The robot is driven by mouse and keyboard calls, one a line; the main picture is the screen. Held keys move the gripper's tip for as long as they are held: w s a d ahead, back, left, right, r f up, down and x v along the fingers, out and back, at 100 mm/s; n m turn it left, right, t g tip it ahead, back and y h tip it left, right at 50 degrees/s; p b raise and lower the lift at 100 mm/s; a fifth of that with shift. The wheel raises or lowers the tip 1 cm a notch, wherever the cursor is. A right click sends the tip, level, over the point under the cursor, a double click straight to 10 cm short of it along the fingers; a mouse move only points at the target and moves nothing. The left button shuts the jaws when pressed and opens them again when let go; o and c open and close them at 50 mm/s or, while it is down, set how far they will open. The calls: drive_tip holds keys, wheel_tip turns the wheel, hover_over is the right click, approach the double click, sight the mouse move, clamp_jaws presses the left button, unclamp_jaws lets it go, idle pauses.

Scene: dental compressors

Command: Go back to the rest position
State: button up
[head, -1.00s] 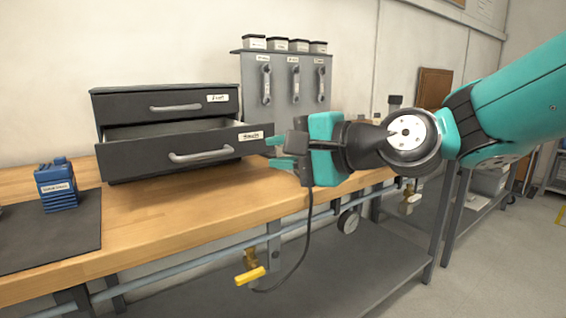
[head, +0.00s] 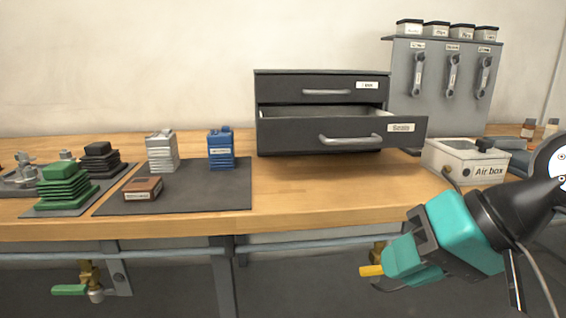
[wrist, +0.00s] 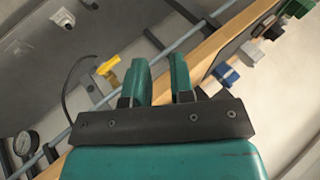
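My gripper (head: 398,268) is at the lower right of the head view, in front of the bench edge and apart from the drawer unit. In the wrist view its two teal fingers (wrist: 160,74) stand apart with nothing between them. The dark drawer unit (head: 290,76) stands on the bench. Its lower drawer (head: 290,134) is pulled out, and its upper drawer (head: 300,92) is shut. The floor of the lower drawer is mostly hidden.
The wooden bench (head: 310,195) carries a dark mat (head: 200,195) with blue (head: 221,150), grey (head: 162,152) and brown (head: 143,189) blocks. An air box (head: 465,162) stands right of the drawers. A yellow-handled valve (head: 371,270) is close to my gripper below the bench edge.

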drive_tip(key=s+f+n+g+h, duration=0.3)
drive_tip(key=s+f+n+g, duration=0.1)
drive_tip(key=s+n, duration=0.3)
wheel_tip(320, 180, up, 25)
drive_tip(key=p, duration=2.4)
drive_tip(key=shift+p, duration=0.3)
drive_tip(key=shift+d, duration=0.1)
